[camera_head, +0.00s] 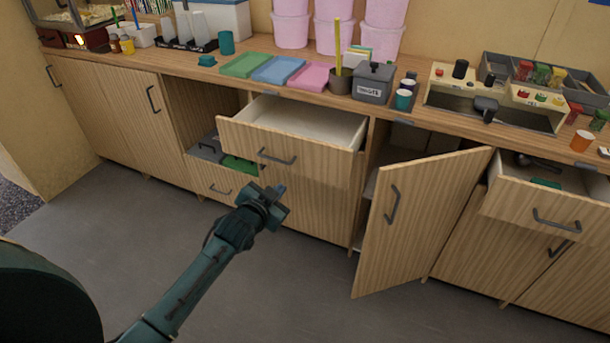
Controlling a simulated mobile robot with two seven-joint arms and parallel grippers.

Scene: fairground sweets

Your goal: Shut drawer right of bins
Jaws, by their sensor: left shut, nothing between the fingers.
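A wooden drawer (288,148) with a dark bar handle stands pulled out below the counter. Its white inside looks empty. It is just right of an open cubby that holds a grey bin (207,148) and a green bin (240,164). My left gripper (274,203) is shut and empty. In the picture it shows below the drawer's handle and seems apart from the front. A second drawer (545,208) at the far right is also pulled out, with a dark utensil and a green item in it. My right gripper is not in view.
A cabinet door (418,222) swings out into the room right of the middle drawer. The counter (180,62) above carries coloured trays, pink tubs (291,28), a grey lidded box (373,84) and cups. The grey floor (300,290) in front is clear.

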